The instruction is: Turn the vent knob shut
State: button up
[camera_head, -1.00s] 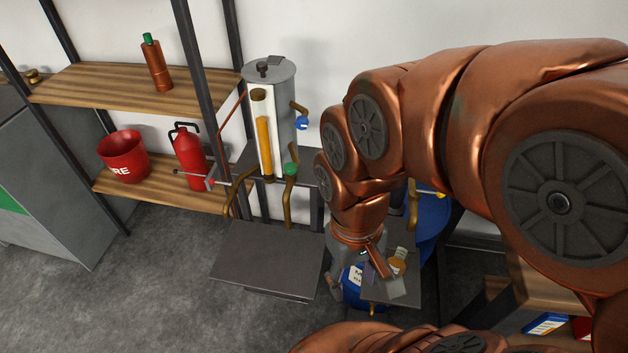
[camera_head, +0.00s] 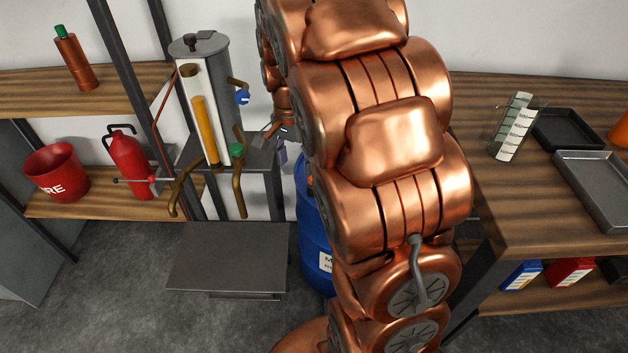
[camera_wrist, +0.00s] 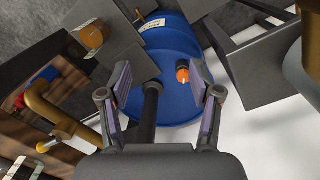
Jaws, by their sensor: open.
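The blue drum (camera_head: 313,235) stands behind my arm in the head view, which hides most of it. In the wrist view the drum's round top (camera_wrist: 165,50) shows with a small orange knob (camera_wrist: 183,76) on it; I take this for the vent knob. My gripper (camera_wrist: 163,88) is open, and no object is held between its fingers. In that view the knob appears between the fingers, nearer the right one; touch does not show. In the head view only part of my gripper (camera_head: 280,148) shows left of my arm, beside the tank stand.
A grey tank (camera_head: 213,90) with a yellow gauge, a blue knob (camera_head: 242,97) and a green knob (camera_head: 236,150) stands at left. A low grey platform (camera_head: 228,257) lies before it. A wooden bench (camera_head: 500,190) with trays stands at right. Floor at front left is clear.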

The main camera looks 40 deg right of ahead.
jog(key=w+d+f+m+b, duration=0.1)
jog(key=w+d+f+m, duration=0.1)
jog(key=w+d+f, duration=0.1)
jog(key=w+d+f+m+b, duration=0.2)
jog(key=w+d+f+m, duration=0.1)
jog(key=w+d+f, duration=0.1)
jog(key=w+d+f+m+b, duration=0.1)
jog(key=w+d+f+m, duration=0.1)
jog(key=d+f, duration=0.3)
jog(key=shift+w+d+f+t, duration=0.3)
jog(key=shift+w+d+f, duration=0.1)
jog(key=shift+w, duration=0.25)
jog(key=shift+f, duration=3.9)
jog(key=c, duration=1.1)
jog(key=shift+c, duration=0.2)
